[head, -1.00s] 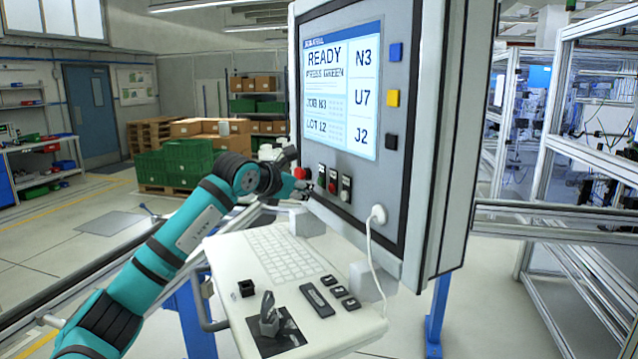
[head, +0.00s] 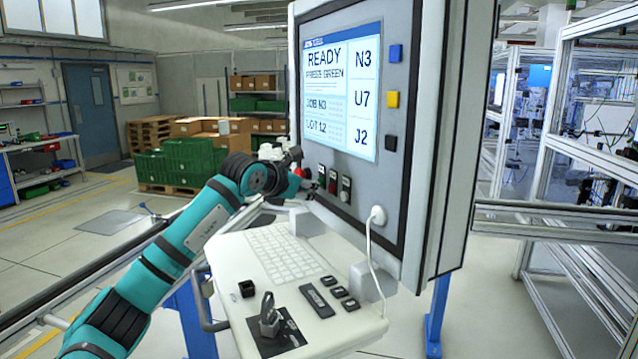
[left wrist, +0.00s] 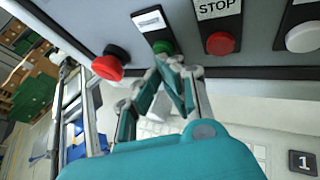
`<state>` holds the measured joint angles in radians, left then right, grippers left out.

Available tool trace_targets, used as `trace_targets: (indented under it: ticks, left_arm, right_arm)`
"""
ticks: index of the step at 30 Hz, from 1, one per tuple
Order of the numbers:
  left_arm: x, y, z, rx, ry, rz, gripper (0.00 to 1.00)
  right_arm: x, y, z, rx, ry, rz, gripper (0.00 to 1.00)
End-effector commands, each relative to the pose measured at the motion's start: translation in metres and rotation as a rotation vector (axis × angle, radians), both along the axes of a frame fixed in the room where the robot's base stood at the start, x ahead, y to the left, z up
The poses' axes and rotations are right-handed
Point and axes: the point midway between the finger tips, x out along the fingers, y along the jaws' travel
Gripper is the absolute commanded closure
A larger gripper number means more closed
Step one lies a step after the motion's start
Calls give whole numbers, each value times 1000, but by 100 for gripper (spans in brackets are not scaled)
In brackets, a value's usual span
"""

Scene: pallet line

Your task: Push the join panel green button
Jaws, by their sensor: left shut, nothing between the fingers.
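The join panel (head: 415,60) is a large grey box with a lit screen. Its green button (left wrist: 163,47) sits under a small white label in the left wrist view, between two red controls. In the head view the green button is hard to make out near my fingers. My left gripper (left wrist: 168,64) is shut and empty, its fingertips just below the green button and close to it. I cannot tell whether they touch it. In the head view my left gripper (head: 312,185) is at the panel's lower left. My right gripper is not in view.
A red STOP button (left wrist: 220,43) is just right of the green one, with a white button (left wrist: 303,37) beyond. A red mushroom knob (left wrist: 107,68) is at the left. The keyboard shelf (head: 230,262) lies below, and a white cable (head: 375,245) hangs from the panel.

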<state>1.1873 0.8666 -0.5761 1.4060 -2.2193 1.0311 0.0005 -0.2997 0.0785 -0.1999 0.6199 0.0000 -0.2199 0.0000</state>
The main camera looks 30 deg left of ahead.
Motion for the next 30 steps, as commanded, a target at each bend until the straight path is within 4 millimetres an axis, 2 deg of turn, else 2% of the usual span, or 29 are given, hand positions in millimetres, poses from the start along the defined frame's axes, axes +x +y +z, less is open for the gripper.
trace_targets:
  ticks: [17,30]
  left_arm:
    - [6,-4,1,0,-1,0,100]
    - [2,-1,-1,0,-2,0,100]
  right_arm:
    - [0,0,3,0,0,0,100]
    - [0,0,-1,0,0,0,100]
